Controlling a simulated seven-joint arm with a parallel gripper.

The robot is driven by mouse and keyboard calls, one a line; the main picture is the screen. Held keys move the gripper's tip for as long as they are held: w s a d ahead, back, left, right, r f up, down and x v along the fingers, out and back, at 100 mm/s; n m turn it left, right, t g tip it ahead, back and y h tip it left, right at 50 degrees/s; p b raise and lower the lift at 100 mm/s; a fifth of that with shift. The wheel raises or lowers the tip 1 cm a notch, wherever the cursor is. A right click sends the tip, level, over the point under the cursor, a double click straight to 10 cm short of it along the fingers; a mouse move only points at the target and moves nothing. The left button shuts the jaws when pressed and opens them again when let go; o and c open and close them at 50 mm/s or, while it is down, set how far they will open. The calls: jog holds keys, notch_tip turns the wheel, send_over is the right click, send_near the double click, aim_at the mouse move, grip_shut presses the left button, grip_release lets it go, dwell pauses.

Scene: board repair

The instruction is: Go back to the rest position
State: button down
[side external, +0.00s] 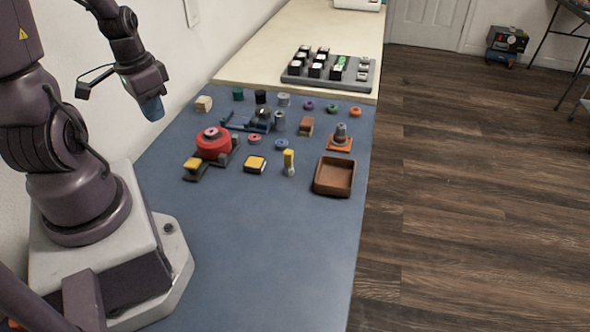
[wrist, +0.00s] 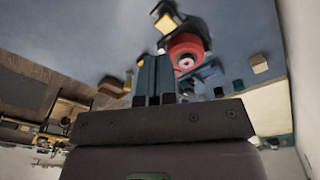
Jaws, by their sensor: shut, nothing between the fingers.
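My gripper (side external: 152,108) is in the upper left of the side view, raised above the blue mat near the wall, with its blue fingers pointing down. In the wrist view the two blue fingers (wrist: 154,80) stand side by side, closed together with nothing between them. The gripper is apart from all objects on the mat. A red round part on a dark holder (side external: 213,143) lies on the mat to the right of and below my gripper. It also shows beyond the fingers in the wrist view (wrist: 187,52).
The blue mat (side external: 262,245) is clear at the front. A brown tray (side external: 334,176), an orange-based cone (side external: 340,138), a yellow-topped block (side external: 255,164) and several small spools lie farther back. A grey key rack (side external: 330,70) stands on the pale bench (side external: 300,30). A wall is close on the left.

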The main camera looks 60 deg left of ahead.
jog(key=w+d+r+m+t, duration=0.1)
jog(key=w+d+r+t, duration=0.1)
jog(key=d+r, duration=0.6)
jog(key=w+d+r+m+t, duration=0.1)
jog(key=w+d+r+t, duration=0.1)
jog(key=d+r, duration=0.7)
jog(key=shift+w+d+t, duration=0.3)
jog(key=shift+w+d, duration=0.2)
jog(key=shift+d, duration=0.35)
